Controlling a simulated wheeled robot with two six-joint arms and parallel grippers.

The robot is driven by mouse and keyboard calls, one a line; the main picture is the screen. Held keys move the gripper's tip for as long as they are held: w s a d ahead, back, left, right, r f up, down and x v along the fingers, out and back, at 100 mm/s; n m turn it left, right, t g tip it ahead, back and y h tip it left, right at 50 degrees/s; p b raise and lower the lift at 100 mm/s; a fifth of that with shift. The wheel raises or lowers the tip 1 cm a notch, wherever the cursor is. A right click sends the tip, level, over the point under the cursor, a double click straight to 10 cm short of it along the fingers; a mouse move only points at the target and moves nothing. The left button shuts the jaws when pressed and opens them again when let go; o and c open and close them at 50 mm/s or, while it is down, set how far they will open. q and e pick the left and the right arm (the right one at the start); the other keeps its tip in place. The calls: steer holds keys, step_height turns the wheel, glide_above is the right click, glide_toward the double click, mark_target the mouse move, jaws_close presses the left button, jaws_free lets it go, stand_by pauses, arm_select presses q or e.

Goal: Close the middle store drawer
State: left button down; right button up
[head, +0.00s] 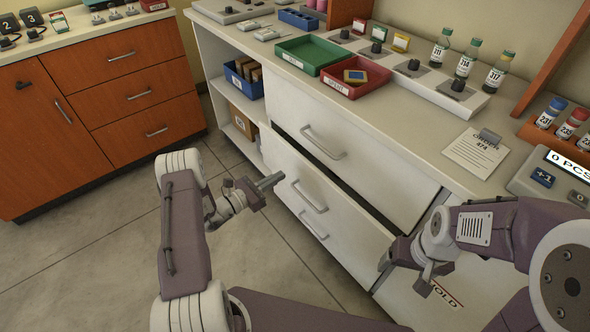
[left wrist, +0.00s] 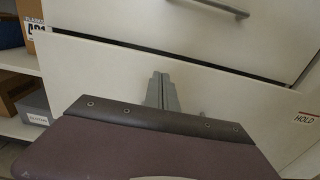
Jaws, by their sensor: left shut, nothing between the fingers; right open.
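The middle store drawer (head: 335,205) is in the white cabinet in the head view. It stands slightly out, with a dark gap along its top edge. Its bar handle (head: 308,197) is on the front. In the left wrist view, the drawer front (left wrist: 100,75) fills the middle, below the gap. My left gripper (head: 272,182) is shut and empty, its tips at the left part of the drawer front; I cannot tell whether they touch. Its fingers (left wrist: 161,92) point at the front in the wrist view. My right gripper (head: 406,276) is open and empty, near the cabinet's right part.
The upper drawer (head: 350,130) looks shut. Another handle (head: 313,225) shows below the middle one. Open shelves (head: 238,107) with boxes stand left of the drawers. A HOLD label (head: 446,294) is on the right panel. The floor (head: 100,245) in front is clear.

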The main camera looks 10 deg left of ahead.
mark_target(302, 161)
arm_select(q)
steer(key=b+x, duration=0.1)
steer(key=x, duration=0.5)
steer(key=shift+w+d+f+b, duration=0.1)
steer(key=shift+w+d+b, duration=0.1)
steer(key=shift+b, duration=0.2)
steer(key=shift+w+d, duration=0.35)
steer(key=shift+w, duration=0.15)
steer(key=shift+w+d+b, duration=0.25)
steer(key=shift+w+b, duration=0.05)
steer(key=shift+b, duration=0.05)
steer(key=b+x, duration=0.1)
steer(key=x, duration=0.2)
steer(key=shift+w+d, duration=0.25)
steer(key=shift+a+r, duration=0.1)
steer(key=shift+r, duration=0.25)
